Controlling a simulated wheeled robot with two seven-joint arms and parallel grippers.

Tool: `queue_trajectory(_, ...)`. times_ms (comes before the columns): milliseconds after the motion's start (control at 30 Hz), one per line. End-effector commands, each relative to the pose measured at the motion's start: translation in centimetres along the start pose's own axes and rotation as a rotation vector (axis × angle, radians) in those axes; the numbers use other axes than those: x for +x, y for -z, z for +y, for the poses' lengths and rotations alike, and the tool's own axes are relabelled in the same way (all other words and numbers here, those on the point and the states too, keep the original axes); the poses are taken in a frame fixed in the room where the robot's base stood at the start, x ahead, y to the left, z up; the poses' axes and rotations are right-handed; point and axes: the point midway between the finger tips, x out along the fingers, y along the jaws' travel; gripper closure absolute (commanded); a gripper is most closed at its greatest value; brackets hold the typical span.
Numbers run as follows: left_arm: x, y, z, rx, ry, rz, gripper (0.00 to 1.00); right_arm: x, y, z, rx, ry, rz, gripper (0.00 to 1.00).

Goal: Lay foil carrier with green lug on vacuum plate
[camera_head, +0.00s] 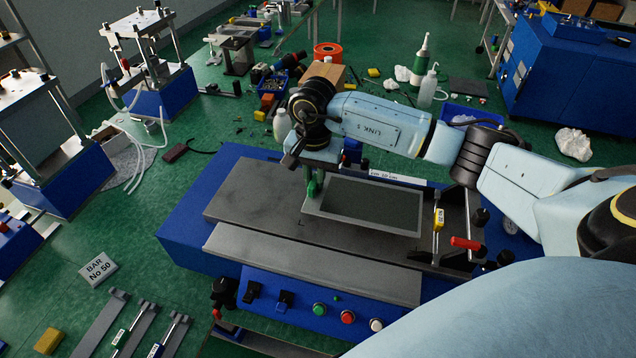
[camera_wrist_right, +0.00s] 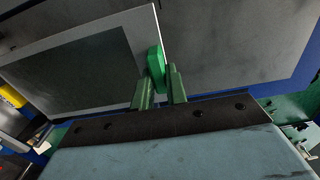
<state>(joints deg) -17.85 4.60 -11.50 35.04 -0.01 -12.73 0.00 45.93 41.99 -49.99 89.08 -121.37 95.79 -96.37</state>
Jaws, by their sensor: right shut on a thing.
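The foil carrier (camera_head: 362,207) is a flat light-grey frame with a dark panel. It lies over the right part of the grey vacuum plate (camera_head: 255,200) of the blue machine; I cannot tell whether it fully touches the plate. In the right wrist view the carrier (camera_wrist_right: 75,75) extends to the left, with its green lug (camera_wrist_right: 156,66) at its edge. My right gripper (camera_head: 314,189) is shut on the green lug at the carrier's left side; its fingers (camera_wrist_right: 160,88) stand on both sides of the lug. My left gripper is not in view.
A yellow-tagged post (camera_head: 438,218) and a red-handled clamp (camera_head: 465,243) stand by the carrier's right end. A grey bar (camera_head: 312,262) runs along the plate's front, above a panel with buttons (camera_head: 347,317). The plate's left part is bare.

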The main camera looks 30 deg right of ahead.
Motion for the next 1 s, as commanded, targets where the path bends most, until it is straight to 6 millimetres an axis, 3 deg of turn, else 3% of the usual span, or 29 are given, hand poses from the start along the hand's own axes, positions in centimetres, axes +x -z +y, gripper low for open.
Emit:
queue_trajectory(267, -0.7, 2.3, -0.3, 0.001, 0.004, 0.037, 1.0, 3.2, -0.1, 0.0, 0.002, -0.002, -0.002, 1.0)
queue_trajectory(667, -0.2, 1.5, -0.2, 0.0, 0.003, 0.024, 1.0, 4.1, 0.1, 0.0, 0.0, 0.001, 0.002, 1.0)
queue_trajectory(700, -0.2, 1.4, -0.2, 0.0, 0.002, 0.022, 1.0, 4.2, 0.0, 0.0, 0.0, 0.0, 0.001, 0.84)
queue_trajectory(833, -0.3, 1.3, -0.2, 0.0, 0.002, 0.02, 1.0, 4.1, 0.0, 0.0, 0.0, 0.0, 0.001, 0.67)
queue_trajectory(1000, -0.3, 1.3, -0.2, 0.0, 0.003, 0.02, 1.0, 4.1, 0.0, 0.0, 0.0, 0.001, 0.001, 0.64)
